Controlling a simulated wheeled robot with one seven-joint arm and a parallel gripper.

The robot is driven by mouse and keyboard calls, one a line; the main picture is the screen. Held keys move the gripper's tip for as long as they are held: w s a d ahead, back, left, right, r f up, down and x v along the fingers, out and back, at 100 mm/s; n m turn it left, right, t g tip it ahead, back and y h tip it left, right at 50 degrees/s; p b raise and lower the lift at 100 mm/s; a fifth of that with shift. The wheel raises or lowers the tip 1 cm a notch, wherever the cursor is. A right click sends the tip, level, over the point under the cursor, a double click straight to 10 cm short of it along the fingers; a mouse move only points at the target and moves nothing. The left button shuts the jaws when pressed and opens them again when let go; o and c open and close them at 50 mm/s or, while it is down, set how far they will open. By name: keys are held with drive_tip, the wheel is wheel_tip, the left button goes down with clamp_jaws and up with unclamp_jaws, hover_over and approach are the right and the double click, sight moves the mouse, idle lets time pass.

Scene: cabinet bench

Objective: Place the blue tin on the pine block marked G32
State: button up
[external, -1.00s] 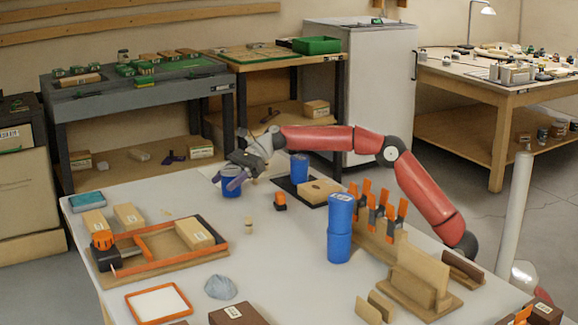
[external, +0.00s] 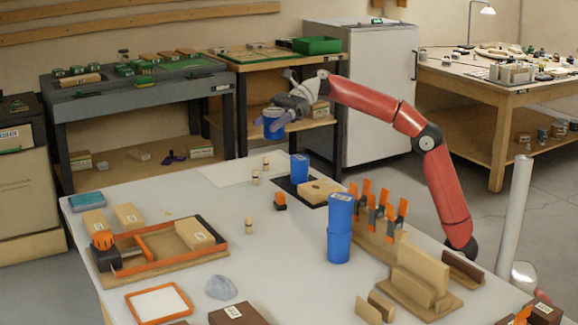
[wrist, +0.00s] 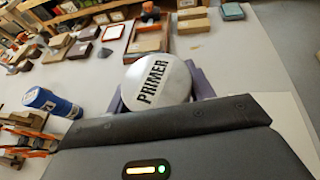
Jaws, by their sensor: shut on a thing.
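My gripper (external: 270,121) is shut on a blue tin (external: 272,129), held upright in the air above the far side of the white table. In the wrist view the tin's white lid (wrist: 157,83) reads PRIMER, between the purple fingers. Several tan blocks with small labels lie on the table: two at the left (external: 95,222) (external: 129,215) and one in the orange-edged tray (external: 195,232). Their markings are too small to read, so I cannot tell which is G32.
Two blue tins stand stacked (external: 339,240) near the middle. Another blue tin (external: 300,168) stands by a dark mat with a wooden block (external: 318,191). Small wooden pegs (external: 249,226) and orange clamps on a rack (external: 372,212) stand nearby. The left-centre table has free room.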

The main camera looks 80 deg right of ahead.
drive_tip(key=s+d+r+b, duration=0.1)
drive_tip(key=s+d+r, duration=0.1)
drive_tip(key=s, duration=0.4)
drive_tip(key=s+d+r+b, duration=0.1)
drive_tip(key=s+d+r, duration=0.15)
drive_tip(key=s, duration=0.35)
drive_tip(key=m+b, duration=0.1)
drive_tip(key=b, duration=0.5)
hover_over(316, 187)
wheel_tip(316, 187, down, 14)
drive_tip(key=shift+t+h, duration=0.3)
drive_tip(key=shift+t, duration=0.1)
drive_tip(key=shift+a+f+b, duration=0.1)
drive_tip(key=shift+f+b, duration=0.75)
drive_tip(key=shift+f, duration=1.8)
drive_tip(key=shift+f, duration=0.1)
drive_tip(key=o, duration=1.1)
